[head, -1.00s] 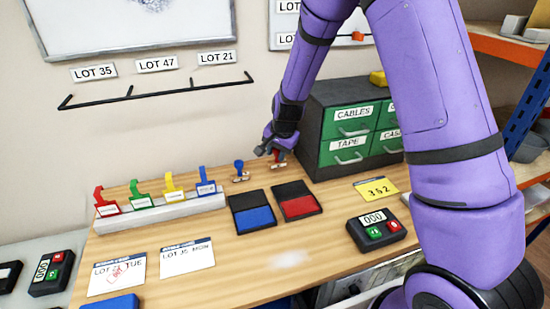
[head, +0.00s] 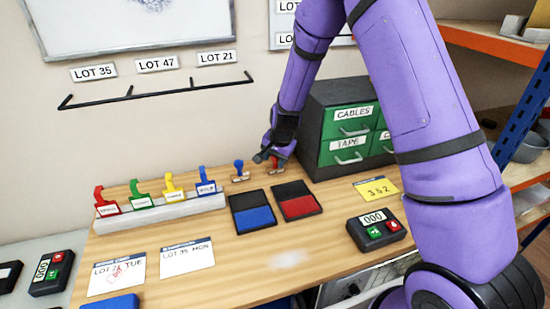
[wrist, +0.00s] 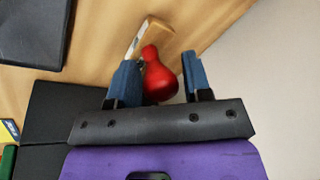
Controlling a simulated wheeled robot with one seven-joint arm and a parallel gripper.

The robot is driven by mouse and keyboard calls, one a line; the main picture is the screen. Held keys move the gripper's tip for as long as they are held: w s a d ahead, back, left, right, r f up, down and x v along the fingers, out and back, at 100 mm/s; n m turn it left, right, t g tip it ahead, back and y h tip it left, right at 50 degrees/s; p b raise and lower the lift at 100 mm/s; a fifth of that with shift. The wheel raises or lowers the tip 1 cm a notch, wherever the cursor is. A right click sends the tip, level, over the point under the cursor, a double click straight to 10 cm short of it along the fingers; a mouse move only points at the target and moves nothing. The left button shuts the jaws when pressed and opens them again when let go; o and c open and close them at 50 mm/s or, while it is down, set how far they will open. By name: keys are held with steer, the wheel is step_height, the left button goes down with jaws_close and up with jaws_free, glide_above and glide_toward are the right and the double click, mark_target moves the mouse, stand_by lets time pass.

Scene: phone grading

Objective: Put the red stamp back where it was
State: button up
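The red stamp (head: 277,164) is at the back of the wooden desk, just left of the drawer cabinet. In the wrist view its red handle (wrist: 157,78) lies between the two blue fingertips of my gripper (wrist: 160,82). The handle is close to the left finger, and a narrow gap shows to the right finger, so the gripper looks open around it. The stamp's wooden base (wrist: 153,38) shows beyond the fingertips. In the head view my gripper (head: 268,156) partly hides the stamp. The blue stamp (head: 239,170) stands just left of it.
A red ink pad (head: 299,207) and a blue ink pad (head: 255,219) lie open in front. The green-drawered cabinet (head: 316,140) is close on the right. A rack with coloured clips (head: 160,212) stands left. A counter (head: 376,232) sits at front right.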

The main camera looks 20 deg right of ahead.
steer(key=shift+o, duration=0.7)
steer(key=shift+r, duration=0.1)
steer(key=shift+r, duration=0.2)
steer(key=v, duration=1.2)
